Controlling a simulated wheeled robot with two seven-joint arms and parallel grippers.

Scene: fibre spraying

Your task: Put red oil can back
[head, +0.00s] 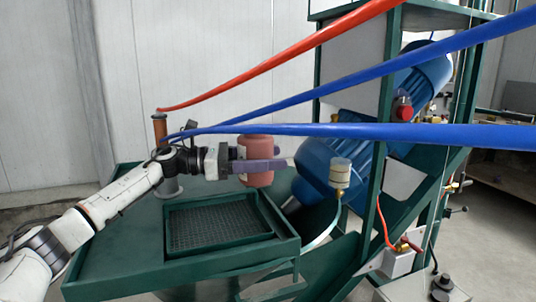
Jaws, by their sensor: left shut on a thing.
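The red oil can (256,174) is a dull pinkish-red cylinder, upright above the green table (118,249). My left gripper (264,167) reaches in from the left and is shut on the can, with its purple-grey fingers around the can's middle. The can appears to be held above the table, though its exact gap from the surface is hard to tell. My right gripper is not in view.
A recessed tray with a dark mesh (213,222) lies in the table below the can. A green frame (375,190) with a blue cylinder (328,168) stands to the right. Red (285,52) and blue (370,82) hoses cross above. The table's left front is clear.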

